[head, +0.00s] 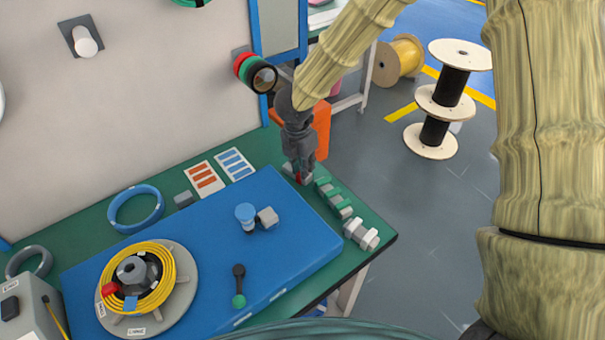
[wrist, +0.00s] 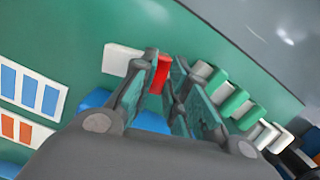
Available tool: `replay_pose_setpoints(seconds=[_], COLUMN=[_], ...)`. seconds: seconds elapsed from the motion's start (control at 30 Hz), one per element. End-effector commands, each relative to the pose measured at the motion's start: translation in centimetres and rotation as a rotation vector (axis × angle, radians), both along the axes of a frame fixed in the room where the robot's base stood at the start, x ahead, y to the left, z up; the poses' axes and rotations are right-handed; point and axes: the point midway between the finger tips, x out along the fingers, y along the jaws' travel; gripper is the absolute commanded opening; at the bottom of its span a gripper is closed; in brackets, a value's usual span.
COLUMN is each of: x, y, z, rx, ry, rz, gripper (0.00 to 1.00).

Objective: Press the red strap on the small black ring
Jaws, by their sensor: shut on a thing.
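My gripper (head: 298,168) points down at the back right of the green table, beside the row of straps. It is shut on the red strap (wrist: 160,75), which shows between the fingers in the wrist view. In the head view only a bit of the red strap (head: 298,178) shows under the fingertips. The strap is low at the table; I cannot tell whether it still touches it. A black ring (head: 264,77) shows at the front of a red, green and black stack on the wall. Another dark coil (head: 153,267) lies inside the yellow cable; which is meant is unclear.
Green straps (head: 334,198) and white straps (head: 361,234) line the table's right edge. A blue mat (head: 300,235) bears a reel of yellow cable (head: 167,272), a blue-topped peg (head: 246,215) and a dark green-ended tool (head: 239,285). A blue ring (head: 136,207) lies left.

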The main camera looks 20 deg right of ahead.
Motion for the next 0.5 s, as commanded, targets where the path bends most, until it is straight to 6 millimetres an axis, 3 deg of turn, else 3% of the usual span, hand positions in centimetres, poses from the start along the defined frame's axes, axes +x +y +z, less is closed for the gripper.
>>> replay_pose_setpoints(seconds=[0.5], x=[0.0], y=[0.0], z=[3.0], rx=[0.0], ry=[0.0], rz=[0.0], gripper=[0.02])
